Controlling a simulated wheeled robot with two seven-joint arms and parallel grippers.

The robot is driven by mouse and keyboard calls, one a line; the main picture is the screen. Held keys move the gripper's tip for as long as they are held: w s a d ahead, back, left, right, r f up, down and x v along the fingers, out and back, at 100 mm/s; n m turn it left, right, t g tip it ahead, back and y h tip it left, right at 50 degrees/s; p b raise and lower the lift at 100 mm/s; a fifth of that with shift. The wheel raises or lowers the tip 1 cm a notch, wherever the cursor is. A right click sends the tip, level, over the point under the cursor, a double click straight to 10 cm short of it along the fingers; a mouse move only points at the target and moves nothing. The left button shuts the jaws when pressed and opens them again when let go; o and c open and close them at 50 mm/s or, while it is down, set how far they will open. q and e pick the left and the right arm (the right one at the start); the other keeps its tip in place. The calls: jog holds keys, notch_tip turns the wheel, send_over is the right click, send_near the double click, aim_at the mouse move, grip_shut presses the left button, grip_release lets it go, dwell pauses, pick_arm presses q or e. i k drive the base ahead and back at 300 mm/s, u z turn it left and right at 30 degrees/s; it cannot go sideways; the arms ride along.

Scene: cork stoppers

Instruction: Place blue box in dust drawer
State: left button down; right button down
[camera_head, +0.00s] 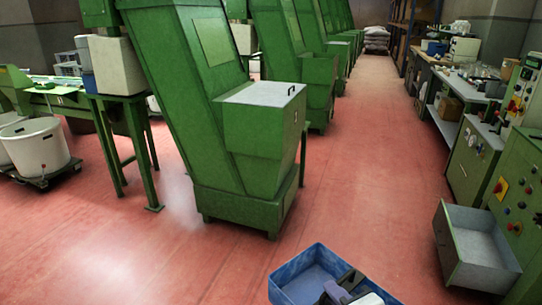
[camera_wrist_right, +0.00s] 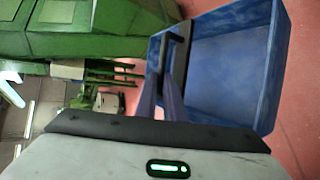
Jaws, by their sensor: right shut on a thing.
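The blue box (camera_head: 306,272) is an open, shallow box at the bottom of the head view, held above the red floor. It looks empty where its inside shows. My right gripper (camera_head: 342,287) is shut on the box's wall; the wrist view shows its fingers (camera_wrist_right: 172,75) at the left wall of the blue box (camera_wrist_right: 225,75). The dust drawer (camera_head: 478,250) is an open grey metal drawer with a green front, low at the right, pulled out from a green cabinet. Its visible inside looks empty. The box is left of the drawer and apart from it. My left gripper is not in view.
A green control cabinet (camera_head: 519,190) with buttons stands above the drawer. A large green machine (camera_head: 245,150) stands at the middle left. A workbench (camera_head: 465,85) with clutter runs along the right. The red floor (camera_head: 370,190) between them is clear.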

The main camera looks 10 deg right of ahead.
aim_at(469, 259)
jog(key=z, duration=0.15)
jog(key=i, duration=2.3)
jog(key=z, duration=1.45)
jog(key=i, duration=1.3)
jog(key=z, duration=1.1)
jog(key=i, duration=0.35)
jog(key=z, duration=0.25)
